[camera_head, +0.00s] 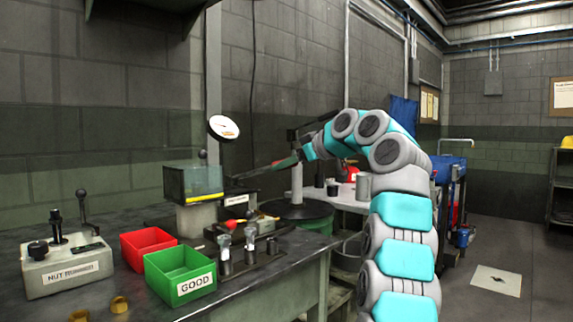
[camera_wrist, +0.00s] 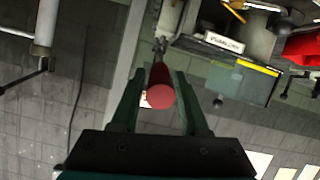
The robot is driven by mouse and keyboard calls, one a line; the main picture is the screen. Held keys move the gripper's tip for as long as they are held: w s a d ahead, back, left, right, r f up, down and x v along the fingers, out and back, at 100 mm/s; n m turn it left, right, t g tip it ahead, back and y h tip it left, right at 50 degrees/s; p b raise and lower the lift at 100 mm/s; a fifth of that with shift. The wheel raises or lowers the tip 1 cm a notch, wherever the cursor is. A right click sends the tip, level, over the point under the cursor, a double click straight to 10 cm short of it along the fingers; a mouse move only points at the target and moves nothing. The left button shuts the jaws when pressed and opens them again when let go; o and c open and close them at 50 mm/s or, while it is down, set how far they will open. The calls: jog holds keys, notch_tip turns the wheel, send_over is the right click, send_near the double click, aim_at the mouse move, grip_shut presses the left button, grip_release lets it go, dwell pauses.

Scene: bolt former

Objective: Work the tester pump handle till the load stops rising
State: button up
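The tester (camera_head: 193,183) stands on the bench, with a clear guard edged in yellow and a round white dial (camera_head: 223,127) above it. The dial reading is too small to make out. The tester's guard and label also show in the wrist view (camera_wrist: 240,82). The pump handle's red grip (camera_wrist: 160,92) points end-on toward the wrist camera, between my fingers. My gripper (camera_wrist: 161,75) is open, with a narrow gap visible on each side of the grip.
A red bin (camera_head: 147,246) and a green bin marked GOOD (camera_head: 180,272) stand on the front bench. A nut gauge block (camera_head: 66,266) is at left. Floor at right is mostly clear.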

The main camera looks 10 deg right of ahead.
grip_shut()
jog(key=shift+f, duration=0.1)
dwell(1.0)
